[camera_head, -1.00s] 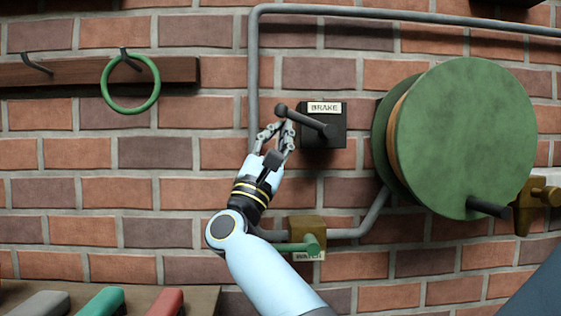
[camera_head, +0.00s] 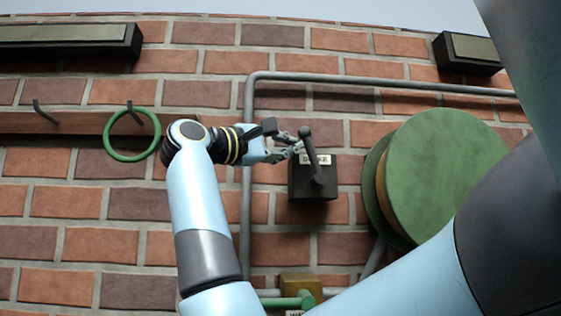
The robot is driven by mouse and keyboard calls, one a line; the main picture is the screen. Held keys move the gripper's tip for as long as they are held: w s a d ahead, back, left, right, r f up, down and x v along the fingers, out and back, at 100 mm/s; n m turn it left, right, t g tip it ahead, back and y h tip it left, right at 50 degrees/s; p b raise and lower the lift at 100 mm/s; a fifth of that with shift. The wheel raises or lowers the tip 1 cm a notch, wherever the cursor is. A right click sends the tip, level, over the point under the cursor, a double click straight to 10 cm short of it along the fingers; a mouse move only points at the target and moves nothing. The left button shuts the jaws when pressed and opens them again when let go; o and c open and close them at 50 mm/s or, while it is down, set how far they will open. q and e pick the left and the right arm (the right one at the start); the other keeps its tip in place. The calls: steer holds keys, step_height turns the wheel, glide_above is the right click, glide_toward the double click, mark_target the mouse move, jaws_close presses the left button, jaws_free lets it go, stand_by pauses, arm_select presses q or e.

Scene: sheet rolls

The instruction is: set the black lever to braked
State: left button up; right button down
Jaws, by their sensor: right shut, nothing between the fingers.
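The black lever (camera_head: 312,158) sits on a dark box (camera_head: 300,186) on the brick wall. It points nearly straight up, leaning slightly left, with its round knob (camera_head: 304,132) at the top. A white label (camera_head: 325,160) above the box is partly covered by the lever; its text is hard to read now. My right gripper (camera_head: 296,148) is shut and empty, just left of the lever below the knob. I cannot tell whether the fingertips touch it. My left gripper is not in view.
A grey pipe (camera_head: 380,84) runs above and left of the box. A green reel (camera_head: 443,170) stands to the right. A green ring (camera_head: 113,150) hangs from a hook at left. A yellow valve (camera_head: 300,283) with a green handle is below. My arm fills the lower right.

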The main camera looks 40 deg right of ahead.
steer(key=shift+s+d+r+m+y, duration=0.3)
steer(key=shift+d+r+m+y, duration=0.15)
steer(key=shift+y, duration=0.25)
steer(key=shift+a, duration=0.1)
steer(key=w+a+f, duration=0.1)
steer(key=a, duration=1.1)
steer(key=shift+w+f, duration=0.15)
steer(key=shift+f, duration=0.05)
steer(key=shift+d, duration=0.1)
